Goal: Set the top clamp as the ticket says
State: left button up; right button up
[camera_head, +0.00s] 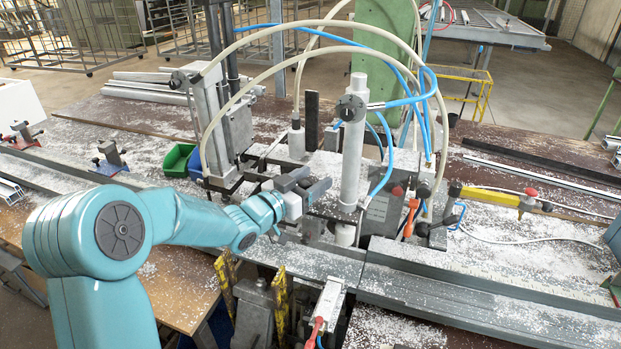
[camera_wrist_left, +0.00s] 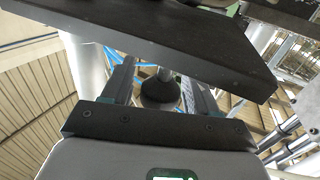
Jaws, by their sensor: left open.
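The clamp machine (camera_head: 335,165) stands mid-bench, with a tall pale upright cylinder (camera_head: 353,150) and a dark round knob (camera_head: 350,107) high on it. I cannot tell for sure which part is the top clamp. My left gripper (camera_head: 312,186) is open just left of the cylinder's lower part. In the left wrist view, a dark rounded knob-like part (camera_wrist_left: 160,92) shows between my left fingers (camera_wrist_left: 162,82); contact cannot be told. A dark plate (camera_wrist_left: 165,35) crosses in front and hides what lies behind. I cannot make out a ticket. My right gripper is not in view.
Blue and cream hoses (camera_head: 385,95) loop over the machine. Green and blue bins (camera_head: 180,160) stand to its left. A long metal rail (camera_head: 480,290) runs along the front. White chips litter the bench.

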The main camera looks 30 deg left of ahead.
pick_arm(q)
jog(key=shift+s+r, duration=0.1)
jog(key=shift+c, duration=0.2)
grip_shut()
jog(key=shift+a+r+p, duration=0.1)
jog(key=shift+r+p, duration=0.35)
jog(key=shift+r, duration=1.4)
jog(key=shift+o, duration=0.2)
grip_release()
jog(key=shift+f, duration=0.15)
